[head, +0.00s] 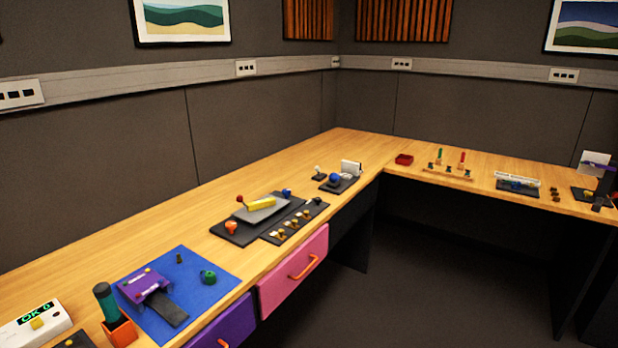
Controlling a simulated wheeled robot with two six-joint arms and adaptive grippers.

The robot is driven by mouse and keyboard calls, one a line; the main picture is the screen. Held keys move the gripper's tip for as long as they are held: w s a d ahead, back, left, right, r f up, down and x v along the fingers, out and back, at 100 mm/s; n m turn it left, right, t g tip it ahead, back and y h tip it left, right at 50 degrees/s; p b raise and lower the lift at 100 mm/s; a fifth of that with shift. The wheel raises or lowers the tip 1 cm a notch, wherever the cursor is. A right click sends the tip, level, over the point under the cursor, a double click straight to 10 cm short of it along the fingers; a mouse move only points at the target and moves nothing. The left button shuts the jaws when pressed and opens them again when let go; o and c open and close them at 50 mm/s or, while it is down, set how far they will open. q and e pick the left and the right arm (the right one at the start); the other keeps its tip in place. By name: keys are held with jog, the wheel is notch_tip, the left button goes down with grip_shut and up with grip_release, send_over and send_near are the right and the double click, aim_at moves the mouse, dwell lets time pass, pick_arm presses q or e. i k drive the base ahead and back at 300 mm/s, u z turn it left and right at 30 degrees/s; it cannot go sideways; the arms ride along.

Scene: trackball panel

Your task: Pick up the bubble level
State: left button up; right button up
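A short yellow bar (261,203), which looks like the bubble level, lies on a grey plate (268,213) on the left wooden desk. The grey plate rests on a dark base (238,232) with an orange knob (231,227) at its near end and a red ball-topped stick (240,199) beside it. The bar is too small here to make out a vial or bubble. Neither of my grippers shows in the head view.
The wooden desk (120,245) forms an L along the walls. A dark strip with small pieces (290,228) lies in front of the base. A blue mat (205,265) with a purple device (142,283) lies nearer. A pink drawer (285,280) is below. Floor (430,260) is clear.

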aim_at(255, 206)
jog(key=z, duration=0.55)
jog(key=k, duration=0.65)
jog(key=z, duration=0.9)
jog(key=i, duration=2.9)
jog(key=u, duration=0.85)
jog(key=i, duration=0.9)
jog(key=u, duration=0.8)
